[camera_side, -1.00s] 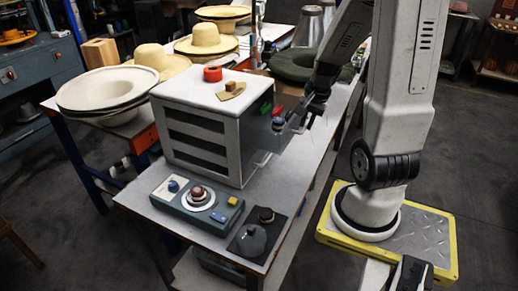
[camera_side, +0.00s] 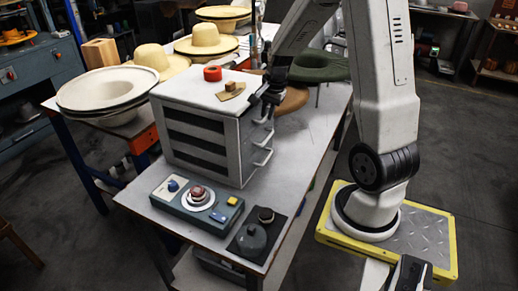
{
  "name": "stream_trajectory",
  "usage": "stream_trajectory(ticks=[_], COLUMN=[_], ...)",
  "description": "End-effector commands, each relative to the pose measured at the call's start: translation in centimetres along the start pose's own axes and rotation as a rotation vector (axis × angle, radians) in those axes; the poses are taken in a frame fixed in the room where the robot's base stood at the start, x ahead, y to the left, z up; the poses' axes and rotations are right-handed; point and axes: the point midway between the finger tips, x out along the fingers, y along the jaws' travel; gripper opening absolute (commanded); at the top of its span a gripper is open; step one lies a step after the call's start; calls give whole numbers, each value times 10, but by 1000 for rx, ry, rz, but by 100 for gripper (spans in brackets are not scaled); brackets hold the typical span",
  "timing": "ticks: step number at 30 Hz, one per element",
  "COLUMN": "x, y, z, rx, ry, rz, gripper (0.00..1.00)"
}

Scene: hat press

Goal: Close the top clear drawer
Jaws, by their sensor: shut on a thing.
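A white drawer cabinet (camera_side: 196,140) with dark panels on its side stands on the grey table. The top clear drawer (camera_side: 250,124) looks pushed in, its front about flush with the drawers below. Its contents cannot be seen. My gripper (camera_side: 264,106) is at the upper front of the cabinet, shut at the top drawer's handle, which the fingers largely hide. Lower drawer handles (camera_side: 263,157) stick out below it.
A red ring (camera_side: 212,73) and a small wooden piece (camera_side: 231,91) lie on the cabinet top. A button box (camera_side: 197,200) and a dark pad with a knob (camera_side: 252,239) stand in front. The table right of the drawers is clear.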

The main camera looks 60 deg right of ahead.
Motion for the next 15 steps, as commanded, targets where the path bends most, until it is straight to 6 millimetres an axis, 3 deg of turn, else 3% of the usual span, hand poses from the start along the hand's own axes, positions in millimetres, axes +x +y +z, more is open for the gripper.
stream_trajectory(ticks=[7, 8, 10, 11, 15], x=[-1, -1, -1, -1, -1], y=[-6, -6, -6, -6, -5], z=[-1, -1, -1, -1, -1], rx=[0, 0, 0, 0, 0], ry=[9, 9, 8, 8, 7], rz=[-17, -18, -16, -16, -14], gripper=[0, 25, 47, 51, 51])
